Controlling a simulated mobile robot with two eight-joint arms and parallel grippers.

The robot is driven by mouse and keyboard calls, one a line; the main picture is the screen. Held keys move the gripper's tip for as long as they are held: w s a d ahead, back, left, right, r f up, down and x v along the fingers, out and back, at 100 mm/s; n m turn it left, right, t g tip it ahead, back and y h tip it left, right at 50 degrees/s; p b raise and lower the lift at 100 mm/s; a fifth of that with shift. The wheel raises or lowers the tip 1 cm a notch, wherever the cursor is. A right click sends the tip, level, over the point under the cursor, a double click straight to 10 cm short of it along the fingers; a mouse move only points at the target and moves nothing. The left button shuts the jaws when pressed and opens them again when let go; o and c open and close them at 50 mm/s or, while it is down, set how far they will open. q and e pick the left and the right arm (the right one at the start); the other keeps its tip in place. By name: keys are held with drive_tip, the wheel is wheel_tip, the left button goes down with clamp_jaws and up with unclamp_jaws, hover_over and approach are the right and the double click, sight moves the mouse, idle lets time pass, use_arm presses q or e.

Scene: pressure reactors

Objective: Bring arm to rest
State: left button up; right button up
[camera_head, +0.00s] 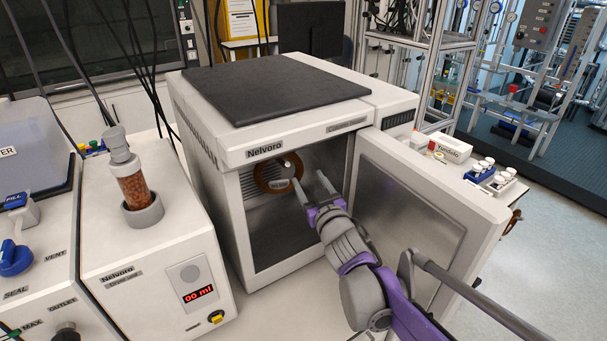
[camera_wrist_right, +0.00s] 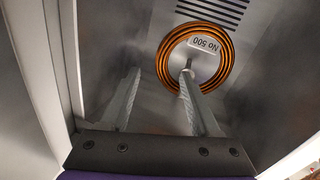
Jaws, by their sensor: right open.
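My right gripper (camera_head: 304,184) is at the open front of the white Nelvoro cabinet (camera_head: 290,138), its fingers pointing inside. The fingers are apart with nothing seen between them. In the right wrist view the gripper (camera_wrist_right: 160,80) faces a round copper-coloured coil (camera_wrist_right: 165,62) labelled "No 500". The coil (camera_head: 265,174) also shows inside the cabinet in the head view, against the back wall. One finger overlaps the coil in the wrist view; I cannot tell whether they touch. My left gripper is not in view.
The cabinet door (camera_head: 430,205) stands open to the right, close beside my right arm. A dryer unit (camera_head: 160,250) with a bead-filled column (camera_head: 132,188) stands to the left. A Kendelo box (camera_head: 449,148) and a vial rack (camera_head: 490,180) lie behind the door.

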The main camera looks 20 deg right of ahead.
drive_tip(key=s+a+f+g, duration=0.3)
drive_tip(key=s+f+g, duration=0.1)
drive_tip(key=s+f, duration=0.3)
drive_tip(key=s+a+f+g+y, duration=0.1)
drive_tip(key=s+a+f+g, duration=0.3)
drive_tip(key=s+f, duration=0.4)
drive_tip(key=s+a+f+g+y, duration=0.1)
drive_tip(key=s+a+f+g, duration=0.2)
drive_tip(key=s+f, duration=0.5)
drive_tip(key=s+g, duration=0.1)
drive_tip(key=s, duration=0.4)
drive_tip(key=shift+a, duration=0.15)
drive_tip(key=shift+c, duration=0.3)
drive_tip(key=shift+c, duration=0.7)
drive_tip(key=shift+s, duration=0.15)
